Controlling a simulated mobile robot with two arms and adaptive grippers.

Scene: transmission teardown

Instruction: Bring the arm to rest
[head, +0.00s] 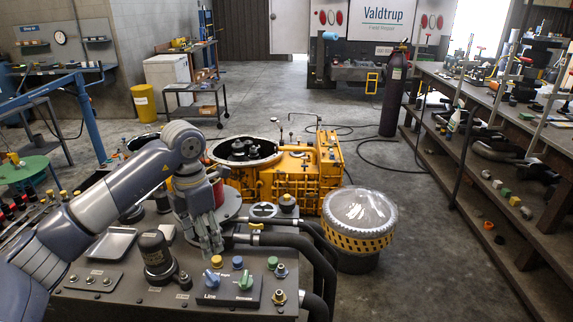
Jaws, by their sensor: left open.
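My left arm (100,205) reaches in from the left, bends at its grey wrist joint (184,140) and points down. My left gripper (210,238) hangs over the dark machine top, fingers downward and open, with nothing seen between them. It is behind the control box (230,288) with its blue and green knobs. The picture does not settle whether the fingertips touch anything. My right gripper is not in view.
A dark cylindrical fitting (156,256) and a metal tray (111,243) stand left of the gripper. Thick black hoses (290,243) run right. Behind are a yellow transmission housing (290,172) and a covered yellow drum (358,222). Open floor (420,270) lies before the right shelves.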

